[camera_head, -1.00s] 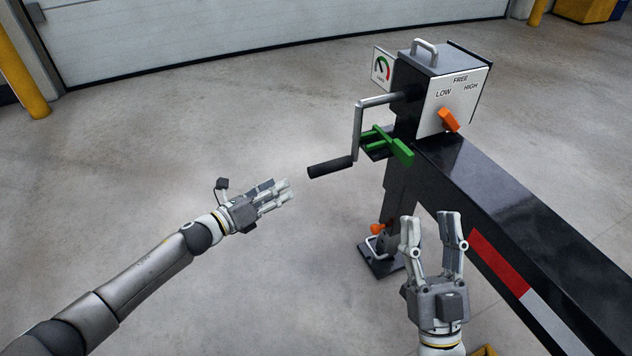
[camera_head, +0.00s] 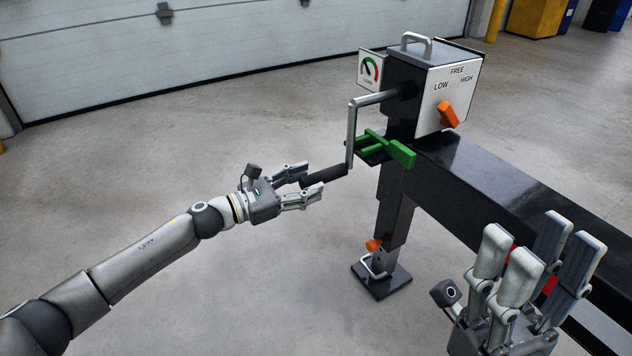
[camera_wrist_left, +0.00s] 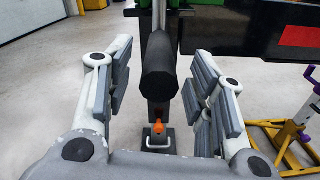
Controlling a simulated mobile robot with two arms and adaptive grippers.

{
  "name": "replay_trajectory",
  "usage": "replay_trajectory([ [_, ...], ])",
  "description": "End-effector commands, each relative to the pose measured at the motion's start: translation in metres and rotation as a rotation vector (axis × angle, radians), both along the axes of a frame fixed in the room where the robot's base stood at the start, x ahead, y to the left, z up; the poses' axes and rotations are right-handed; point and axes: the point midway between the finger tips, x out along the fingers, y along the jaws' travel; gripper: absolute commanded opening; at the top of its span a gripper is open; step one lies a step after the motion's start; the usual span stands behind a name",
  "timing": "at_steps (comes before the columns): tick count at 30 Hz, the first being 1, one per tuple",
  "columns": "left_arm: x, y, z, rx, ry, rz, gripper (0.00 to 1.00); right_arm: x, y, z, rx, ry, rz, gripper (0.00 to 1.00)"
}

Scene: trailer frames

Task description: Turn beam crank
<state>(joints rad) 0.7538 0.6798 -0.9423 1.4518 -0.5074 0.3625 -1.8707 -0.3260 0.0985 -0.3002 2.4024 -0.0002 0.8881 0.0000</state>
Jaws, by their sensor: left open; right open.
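The beam crank (camera_head: 352,130) is a bent grey metal rod on the left side of a grey box (camera_head: 432,88), with a black handle (camera_head: 324,176) at its lower end. My left gripper (camera_head: 308,182) is open, with its fingers on either side of the black handle. In the left wrist view the handle (camera_wrist_left: 158,80) points at the camera between the spread fingers (camera_wrist_left: 160,95), with gaps on both sides. My right gripper (camera_head: 535,260) is open and empty at the lower right, in front of the beam.
A black beam (camera_head: 510,190) runs from the box to the right. A green lever (camera_head: 385,146) sits just right of the crank. An orange selector (camera_head: 448,114) and a gauge (camera_head: 370,70) are on the box. A leg with a foot plate (camera_head: 380,278) stands below. Floor at left is clear.

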Motion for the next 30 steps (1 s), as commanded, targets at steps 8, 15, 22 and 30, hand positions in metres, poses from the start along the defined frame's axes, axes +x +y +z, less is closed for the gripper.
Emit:
replay_trajectory([
  [8, 0.018, -0.023, 0.0, -0.001, 0.001, 0.001, 0.49, 0.002, 0.001, 0.002, -0.003, -0.019, 0.0, 0.44],
  [15, 0.019, -0.025, 0.0, -0.001, 0.001, 0.001, 0.49, 0.002, 0.001, 0.003, -0.004, -0.023, 0.0, 0.44],
  [22, 0.018, -0.025, 0.0, -0.001, 0.001, 0.001, 0.29, 0.002, 0.001, 0.004, -0.003, -0.025, 0.0, 0.44],
  [30, 0.018, -0.025, 0.0, -0.001, 0.001, 0.001, 0.0, 0.002, 0.001, 0.004, -0.003, -0.025, -0.001, 0.44],
])
